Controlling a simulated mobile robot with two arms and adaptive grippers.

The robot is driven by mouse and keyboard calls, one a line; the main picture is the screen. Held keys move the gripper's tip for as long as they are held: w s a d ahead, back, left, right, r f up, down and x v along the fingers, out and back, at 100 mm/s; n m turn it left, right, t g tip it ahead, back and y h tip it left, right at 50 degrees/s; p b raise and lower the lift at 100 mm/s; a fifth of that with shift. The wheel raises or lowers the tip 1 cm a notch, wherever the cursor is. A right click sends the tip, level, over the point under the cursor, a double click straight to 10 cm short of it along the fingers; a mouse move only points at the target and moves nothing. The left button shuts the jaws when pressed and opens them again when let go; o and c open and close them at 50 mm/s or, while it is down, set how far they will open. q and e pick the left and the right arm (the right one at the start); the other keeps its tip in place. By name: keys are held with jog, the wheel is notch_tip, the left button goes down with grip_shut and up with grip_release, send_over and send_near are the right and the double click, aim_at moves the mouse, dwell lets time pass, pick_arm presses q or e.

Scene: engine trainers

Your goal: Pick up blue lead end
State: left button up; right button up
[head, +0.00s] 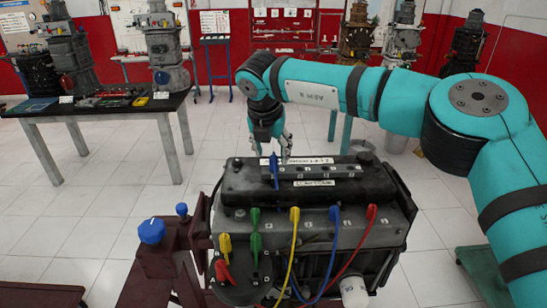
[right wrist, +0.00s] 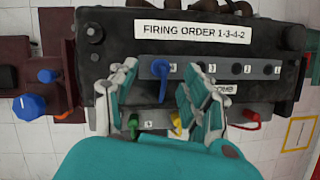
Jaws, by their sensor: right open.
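A blue lead end (head: 274,171) stands in the leftmost spot of a grey numbered strip (head: 320,170) on top of the engine. In the right wrist view the blue lead end (right wrist: 161,72) lies between the fingers of my right gripper (right wrist: 160,85), with space on both sides. In the head view my right gripper (head: 274,143) is open just above and behind it, pointing down. A second blue lead end (head: 334,213) sits on the engine's front face, with a blue cable hanging from it. My left gripper is out of view.
Green lead ends (head: 256,242), yellow ones (head: 295,215) and red ones (head: 372,212) sit along the engine's front. Blue knobs (head: 151,231) stand on the dark red stand at left. A table (head: 95,108) with engine parts is behind left. The floor between is clear.

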aim_at(273, 156)
jog(key=shift+p+x, duration=0.45)
jog(key=shift+x, duration=0.75)
jog(key=shift+w+d+f, duration=0.2)
jog(key=shift+w+f, duration=0.05)
jog(key=shift+f, duration=0.1)
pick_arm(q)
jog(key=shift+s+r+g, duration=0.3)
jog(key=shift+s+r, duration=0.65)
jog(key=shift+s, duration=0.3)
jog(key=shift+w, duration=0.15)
pick_arm(e)
jog(key=shift+s, duration=0.1)
jog(key=shift+c, duration=0.3)
grip_shut()
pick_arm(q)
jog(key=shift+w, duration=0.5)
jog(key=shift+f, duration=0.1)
pick_arm(e)
jog(key=shift+r, duration=0.1)
